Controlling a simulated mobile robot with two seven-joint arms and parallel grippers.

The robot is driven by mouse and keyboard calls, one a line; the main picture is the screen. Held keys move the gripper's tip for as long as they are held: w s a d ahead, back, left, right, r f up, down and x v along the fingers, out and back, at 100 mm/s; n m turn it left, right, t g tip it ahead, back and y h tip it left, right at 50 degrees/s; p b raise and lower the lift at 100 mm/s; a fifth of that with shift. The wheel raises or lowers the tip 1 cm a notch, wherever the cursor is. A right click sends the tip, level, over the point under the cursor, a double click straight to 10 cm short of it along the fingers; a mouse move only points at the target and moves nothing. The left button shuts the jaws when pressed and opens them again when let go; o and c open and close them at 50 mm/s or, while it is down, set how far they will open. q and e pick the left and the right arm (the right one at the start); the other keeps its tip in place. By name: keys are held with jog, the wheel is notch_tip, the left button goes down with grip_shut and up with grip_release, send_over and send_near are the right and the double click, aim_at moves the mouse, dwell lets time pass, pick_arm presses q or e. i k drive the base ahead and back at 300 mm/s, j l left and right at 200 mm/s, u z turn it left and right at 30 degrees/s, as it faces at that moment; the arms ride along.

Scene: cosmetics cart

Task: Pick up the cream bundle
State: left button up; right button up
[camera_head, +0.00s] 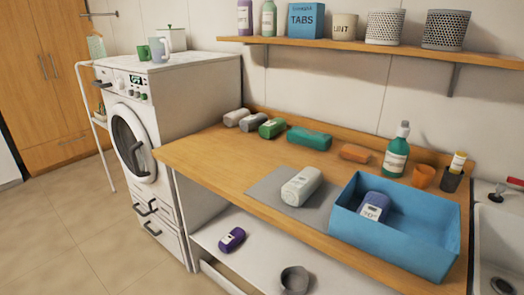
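The cream bundle (301,187) looks like a rolled, pale cloth with a light label on its side. It lies on a grey mat (262,187) on the wooden counter, left of the blue bin. Its whole upper side is uncovered. Neither of my grippers shows in the head view.
The blue bin (350,230) holds a blue-grey labelled bundle (374,206). Several rolled bundles, including a green one (272,128), line the counter's back. A green bottle (397,152) and orange cup (423,176) stand behind the bin. A shelf (400,48) overhangs the counter.

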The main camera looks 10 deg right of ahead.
aim_at(296, 192)
jog(key=i+j, duration=0.25)
jog(key=i+j+z, duration=0.1)
jog(key=z, duration=0.35)
jog(key=j+z, duration=0.15)
jog(key=z, duration=2)
jog(key=u, duration=1.65)
